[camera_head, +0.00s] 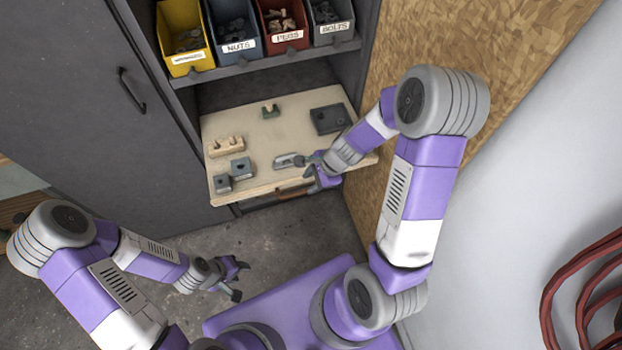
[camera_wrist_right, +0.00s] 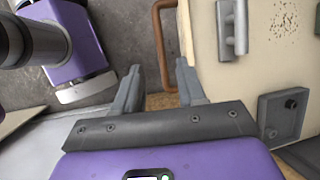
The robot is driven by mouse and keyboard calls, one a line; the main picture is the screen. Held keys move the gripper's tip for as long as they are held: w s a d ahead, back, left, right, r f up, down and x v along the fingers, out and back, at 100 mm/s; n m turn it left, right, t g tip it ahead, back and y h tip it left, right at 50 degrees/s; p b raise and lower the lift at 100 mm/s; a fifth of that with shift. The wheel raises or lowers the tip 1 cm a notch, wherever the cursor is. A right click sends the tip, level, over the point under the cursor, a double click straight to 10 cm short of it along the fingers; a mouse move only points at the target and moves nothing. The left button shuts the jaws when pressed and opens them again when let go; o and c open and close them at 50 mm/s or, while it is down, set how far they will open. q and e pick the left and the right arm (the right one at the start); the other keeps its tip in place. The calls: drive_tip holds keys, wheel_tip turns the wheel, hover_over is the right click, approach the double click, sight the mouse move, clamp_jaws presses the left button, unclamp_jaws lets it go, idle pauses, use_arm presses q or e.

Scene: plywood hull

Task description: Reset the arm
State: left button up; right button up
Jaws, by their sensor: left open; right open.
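My right arm reaches in over the front right edge of the pale wooden board (camera_head: 245,130). Its gripper (camera_head: 308,174) is at that edge, beside a grey metal piece (camera_head: 287,160) lying on the board. In the right wrist view the two fingers (camera_wrist_right: 158,72) are apart with nothing between them, and the grey piece (camera_wrist_right: 232,28) lies to their right. My left arm is folded low on the left. Its gripper (camera_head: 240,281) is open and empty above the concrete floor.
A copper-coloured handle (camera_wrist_right: 158,40) is just beyond the right fingers. Grey blocks (camera_head: 241,168), a peg block (camera_head: 226,146) and a dark plate (camera_head: 329,119) sit on the board. Labelled bins stand on the shelf (camera_head: 270,66) above. A chipboard wall (camera_head: 515,50) is close on the right.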

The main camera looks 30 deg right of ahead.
drive_tip(key=s+a+f+n+g, duration=0.2)
drive_tip(key=s+a+f+n, duration=0.8)
drive_tip(key=f+n, duration=0.4)
drive_tip(key=s+n, duration=0.1)
drive_tip(key=n, duration=0.1)
drive_tip(key=shift+a+n, duration=0.2)
drive_tip(key=shift+n, duration=0.1)
drive_tip(key=shift+s, duration=0.1)
idle(0.5)
